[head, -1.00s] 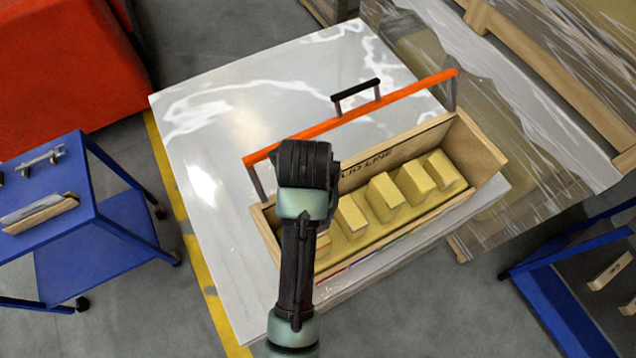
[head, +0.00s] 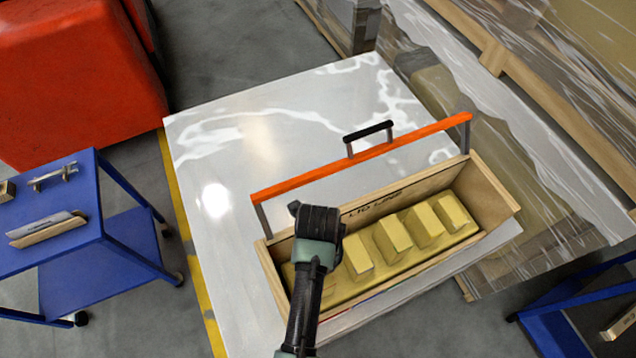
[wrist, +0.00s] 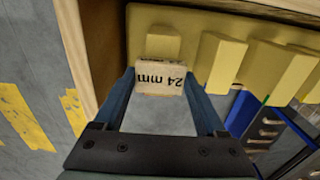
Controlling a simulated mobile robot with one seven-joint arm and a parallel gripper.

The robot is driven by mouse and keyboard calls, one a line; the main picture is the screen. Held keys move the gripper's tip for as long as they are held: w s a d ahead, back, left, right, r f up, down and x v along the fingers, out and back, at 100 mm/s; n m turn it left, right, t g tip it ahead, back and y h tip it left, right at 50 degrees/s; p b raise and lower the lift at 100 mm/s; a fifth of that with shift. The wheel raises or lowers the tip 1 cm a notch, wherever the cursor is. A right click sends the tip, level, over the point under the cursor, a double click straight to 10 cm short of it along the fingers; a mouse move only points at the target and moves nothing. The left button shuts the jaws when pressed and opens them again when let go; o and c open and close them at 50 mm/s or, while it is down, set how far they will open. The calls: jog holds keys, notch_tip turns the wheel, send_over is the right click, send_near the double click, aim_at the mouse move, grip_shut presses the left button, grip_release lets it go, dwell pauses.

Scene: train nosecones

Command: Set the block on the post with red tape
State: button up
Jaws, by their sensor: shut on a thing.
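My gripper (wrist: 160,84) is shut on a pale block (wrist: 161,78) marked "24 mm", whose label reads upside down in the wrist view. Both fingers press its sides. Beyond the block, in the wrist view, is a yellow post (wrist: 163,45), apparently close to it; I cannot tell whether they touch. A wooden box (head: 490,192) holds a yellow base with several posts (head: 393,236) in a row. My wrist is over the box's left end in the head view and hides the block. Red tape on a particular post cannot be made out.
The box stands on a pale table (head: 235,150). An orange rail (head: 420,133) with a black handle (head: 368,131) runs along its far side. A blue cart (head: 65,258) is at the left. The tabletop behind the box is clear.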

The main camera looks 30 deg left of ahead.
jog(key=shift+w+f, duration=0.1)
jog(key=shift+f, duration=0.15)
jog(key=o, duration=1.3)
jog(key=shift+c, duration=0.2)
notch_tip(320, 180, up, 12)
jog(key=p, duration=0.1)
jog(key=shift+r, duration=0.25)
